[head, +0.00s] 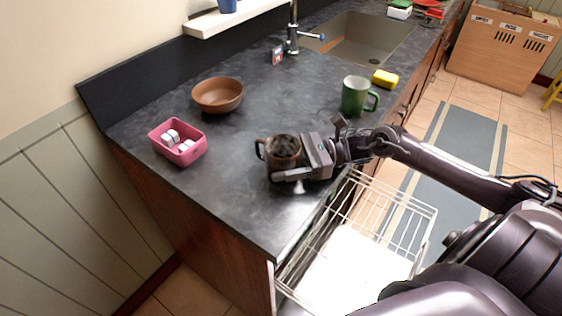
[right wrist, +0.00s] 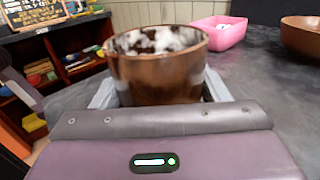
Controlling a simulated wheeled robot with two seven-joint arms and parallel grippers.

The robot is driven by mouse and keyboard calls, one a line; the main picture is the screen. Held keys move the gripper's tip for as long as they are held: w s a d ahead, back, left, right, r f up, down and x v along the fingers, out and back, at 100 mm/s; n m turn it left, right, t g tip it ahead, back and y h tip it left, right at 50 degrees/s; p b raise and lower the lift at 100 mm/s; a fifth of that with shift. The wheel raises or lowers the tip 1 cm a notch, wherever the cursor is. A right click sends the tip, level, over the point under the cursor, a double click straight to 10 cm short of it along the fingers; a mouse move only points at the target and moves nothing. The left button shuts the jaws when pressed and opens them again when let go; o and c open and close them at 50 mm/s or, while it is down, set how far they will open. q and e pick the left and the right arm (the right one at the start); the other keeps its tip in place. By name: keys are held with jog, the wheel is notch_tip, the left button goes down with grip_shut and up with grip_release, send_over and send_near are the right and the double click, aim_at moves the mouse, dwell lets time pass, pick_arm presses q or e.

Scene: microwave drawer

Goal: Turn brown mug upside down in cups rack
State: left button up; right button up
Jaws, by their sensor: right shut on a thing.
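The brown mug (head: 281,151) is upright at the counter's front part, its handle pointing left in the head view. My right gripper (head: 285,160) is shut on the brown mug, with one finger on either side of it. In the right wrist view the mug (right wrist: 158,75) fills the space between the fingers, and its inside looks dark with white patches. I cannot tell whether it touches the counter. The cups rack, a white wire rack (head: 392,200), is in the pulled-out drawer below the counter edge. My left gripper is not in view.
A brown bowl (head: 217,95) and a pink box (head: 178,143) with white items are at the left. The sink (head: 360,40) is at the back.

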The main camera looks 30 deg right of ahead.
jog(key=shift+r, duration=0.15)
notch_tip(320, 180, up, 10)
jog(key=p, duration=0.6)
jog(key=shift+p, duration=0.35)
jog(key=m, duration=0.3)
jog(key=shift+p, duration=0.4)
jog(key=m, duration=0.3)
